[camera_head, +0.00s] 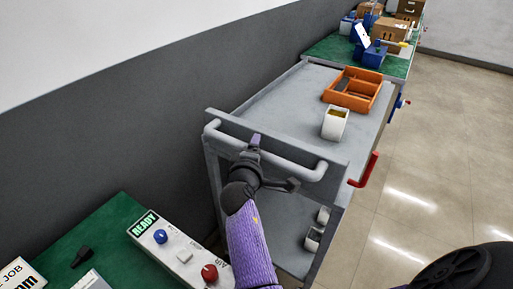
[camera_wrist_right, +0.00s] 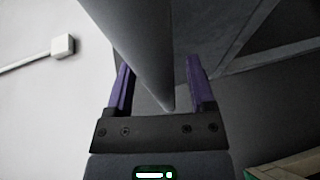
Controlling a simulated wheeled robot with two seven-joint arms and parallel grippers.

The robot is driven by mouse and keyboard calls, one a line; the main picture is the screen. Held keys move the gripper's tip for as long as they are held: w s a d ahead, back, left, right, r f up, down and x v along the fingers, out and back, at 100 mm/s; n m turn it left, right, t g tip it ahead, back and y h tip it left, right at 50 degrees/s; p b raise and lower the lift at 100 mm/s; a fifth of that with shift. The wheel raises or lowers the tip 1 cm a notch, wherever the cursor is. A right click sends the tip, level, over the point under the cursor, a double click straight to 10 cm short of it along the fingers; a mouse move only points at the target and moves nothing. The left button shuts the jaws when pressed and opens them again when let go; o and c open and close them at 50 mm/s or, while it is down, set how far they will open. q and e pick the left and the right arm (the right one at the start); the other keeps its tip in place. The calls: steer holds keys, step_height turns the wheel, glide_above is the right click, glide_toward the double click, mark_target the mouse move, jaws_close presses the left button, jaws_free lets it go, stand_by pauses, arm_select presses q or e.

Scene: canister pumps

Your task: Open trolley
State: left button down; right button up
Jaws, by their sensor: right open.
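The grey trolley (camera_head: 290,105) stands against the wall, with a flat top and a lower shelf. Its near end has a grey tubular handle (camera_head: 300,168). A red lever (camera_head: 366,170) sticks out from its right side. My right gripper (camera_head: 254,142) is at the handle, with my purple arm below it. In the right wrist view the two purple fingers (camera_wrist_right: 162,82) are apart, and a grey bar lies between them. I cannot tell whether the fingers touch the bar. My left gripper is not in view.
An orange tray (camera_head: 372,88) and a white container (camera_head: 334,124) stand on the trolley. Behind is a green table (camera_head: 336,45) with boxes. A control box (camera_head: 180,250) reading READY sits on a green bench at lower left. The floor (camera_head: 430,150) to the right is clear.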

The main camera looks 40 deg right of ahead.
jaws_close()
steer(key=shift+f, duration=0.1)
stand_by(1.2)
